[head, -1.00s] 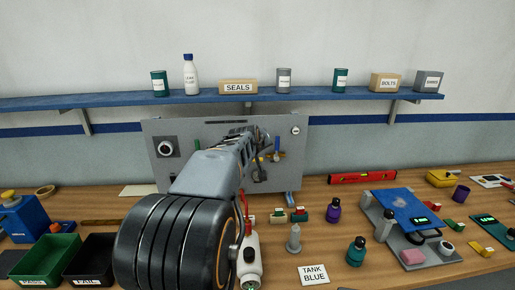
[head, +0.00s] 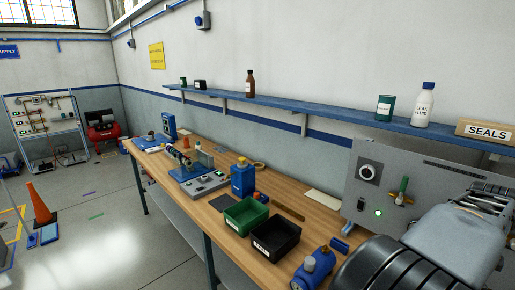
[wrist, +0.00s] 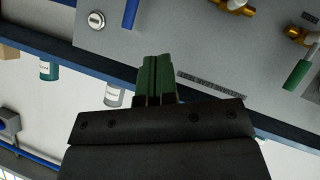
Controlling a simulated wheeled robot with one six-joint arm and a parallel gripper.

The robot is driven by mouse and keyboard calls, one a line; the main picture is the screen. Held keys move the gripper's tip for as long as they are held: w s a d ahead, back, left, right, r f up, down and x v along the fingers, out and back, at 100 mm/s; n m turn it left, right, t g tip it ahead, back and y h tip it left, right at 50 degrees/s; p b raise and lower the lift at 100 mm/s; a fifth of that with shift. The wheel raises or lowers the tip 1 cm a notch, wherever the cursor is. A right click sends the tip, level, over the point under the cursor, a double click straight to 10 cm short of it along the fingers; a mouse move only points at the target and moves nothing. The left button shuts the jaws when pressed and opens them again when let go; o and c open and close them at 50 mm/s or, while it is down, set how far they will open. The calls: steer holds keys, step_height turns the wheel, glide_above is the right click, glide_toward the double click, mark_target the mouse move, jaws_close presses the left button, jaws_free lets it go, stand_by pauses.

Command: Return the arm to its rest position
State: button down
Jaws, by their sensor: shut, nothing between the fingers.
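My gripper (wrist: 157,80) shows in the wrist view with its two green fingers together and nothing between them. It is in front of the grey panel (wrist: 210,60), apart from any object as far as I can tell. In the head view my arm fills the lower right corner in front of the same grey panel (head: 372,235). The gripper's fingers are not visible in the head view.
The workbench (head: 222,228) runs along the wall with a green bin (head: 262,229), a black bin (head: 259,249) and a blue device (head: 243,181). A blue shelf (head: 330,119) hangs above. Open floor (head: 125,235) lies left, with an orange cone (head: 40,205).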

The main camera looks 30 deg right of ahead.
steer(key=w+a+f+m+y, duration=0.1)
steer(key=a+f+m+y, duration=0.15)
steer(key=a+f, duration=0.35)
steer(key=w+a+f+n+t+y, duration=0.1)
steer(key=w+a+f+n+y, duration=0.15)
steer(key=w+a, duration=0.55)
steer(key=w+a+f+n+t+y, duration=0.1)
steer(key=w+a+f+t+y, duration=0.1)
steer(key=w+a+f, duration=0.4)
steer(key=w+a+n+y, duration=0.1)
steer(key=w+a+n, duration=0.1)
steer(key=a, duration=0.8)
steer(key=w+a+n+t+y, duration=0.1)
steer(key=a+n, duration=0.4)
steer(key=a, duration=0.6)
steer(key=w+a+n+y, duration=0.3)
steer(key=a, duration=0.7)
steer(key=shift+w+a+n+t, duration=0.25)
steer(key=shift+a+n+t, duration=0.05)
steer(key=shift+a, duration=0.1)
